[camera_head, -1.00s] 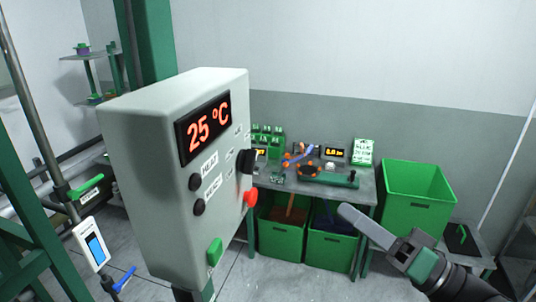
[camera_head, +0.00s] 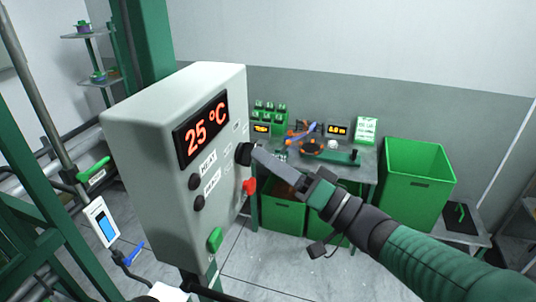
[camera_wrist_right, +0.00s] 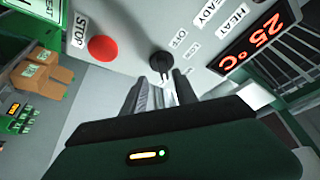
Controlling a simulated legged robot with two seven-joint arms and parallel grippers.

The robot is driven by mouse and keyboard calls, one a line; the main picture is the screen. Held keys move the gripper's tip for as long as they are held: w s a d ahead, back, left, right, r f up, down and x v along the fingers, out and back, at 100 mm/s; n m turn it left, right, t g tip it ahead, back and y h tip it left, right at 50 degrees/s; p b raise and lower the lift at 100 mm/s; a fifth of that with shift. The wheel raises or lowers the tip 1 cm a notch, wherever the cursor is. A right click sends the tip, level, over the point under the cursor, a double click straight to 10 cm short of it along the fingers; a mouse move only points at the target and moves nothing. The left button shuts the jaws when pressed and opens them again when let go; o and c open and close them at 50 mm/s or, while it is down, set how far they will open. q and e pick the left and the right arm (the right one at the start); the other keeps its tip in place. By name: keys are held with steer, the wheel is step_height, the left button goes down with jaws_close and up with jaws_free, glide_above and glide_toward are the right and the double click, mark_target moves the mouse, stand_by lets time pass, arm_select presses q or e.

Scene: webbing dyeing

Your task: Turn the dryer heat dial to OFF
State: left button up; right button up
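The dryer control box (camera_head: 150,150) is pale grey and shows 25 °C in red on its display (camera_head: 202,128). The black heat dial (camera_head: 243,153) is on its right part; in the right wrist view it (camera_wrist_right: 160,61) sits near an OFF label (camera_wrist_right: 180,38). My right gripper (camera_head: 257,152) reaches in from the right with its tips at the dial. In the right wrist view its two fingers (camera_wrist_right: 163,84) are apart, with a gap between them just below the dial's lower end. Contact is not clear. My left gripper is not in view.
A red stop button (camera_head: 249,186) is just below the dial. A green switch (camera_head: 215,239) and two dark knobs (camera_head: 197,192) are on the same face. Behind stand a workbench with small items and a green bin (camera_head: 415,185).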

steer(key=shift+a, duration=0.85)
steer(key=shift+c, duration=0.2)
steer(key=shift+s+a, duration=0.15)
steer(key=shift+a, duration=0.2)
steer(key=shift+c, duration=1.1)
steer(key=shift+s+r, duration=0.1)
steer(key=shift+c, duration=2.4)
steer(key=shift+w+d, duration=0.2)
steer(key=shift+d, duration=0.05)
jaws_close()
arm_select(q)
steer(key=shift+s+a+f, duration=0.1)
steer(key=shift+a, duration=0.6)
arm_select(e)
steer(key=shift+a, duration=0.1)
